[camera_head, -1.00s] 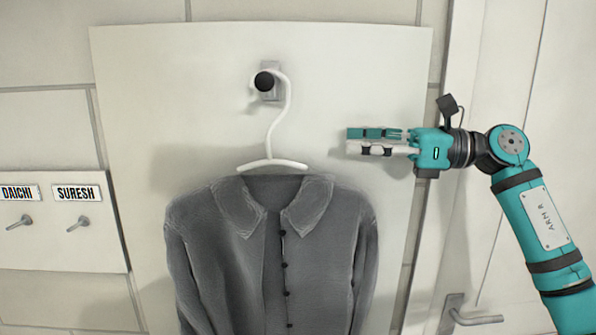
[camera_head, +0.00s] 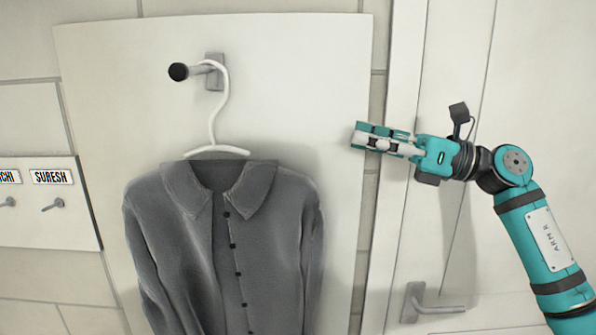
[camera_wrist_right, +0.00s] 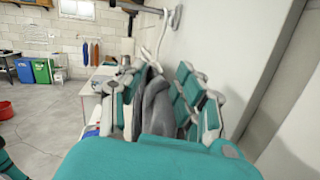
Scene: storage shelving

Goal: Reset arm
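My right gripper (camera_head: 362,136) points left in the head view, in front of the right edge of the white board, well right of the hanger. Its fingers stand apart with nothing held between them; they also show in the right wrist view (camera_wrist_right: 158,82). A grey collared shirt (camera_head: 198,240) hangs on a white hanger (camera_head: 213,118), whose hook is over a wall peg (camera_head: 190,70) with a black end. In the right wrist view the shirt (camera_wrist_right: 157,102) appears beyond the fingers. My left gripper is in neither view.
The white board (camera_head: 300,70) backs the peg. A small panel at left has a SURESH label (camera_head: 51,177) and hooks. A door with a lever handle (camera_head: 430,304) is at right, behind my arm. Bins (camera_wrist_right: 41,72) and open floor show in the wrist view.

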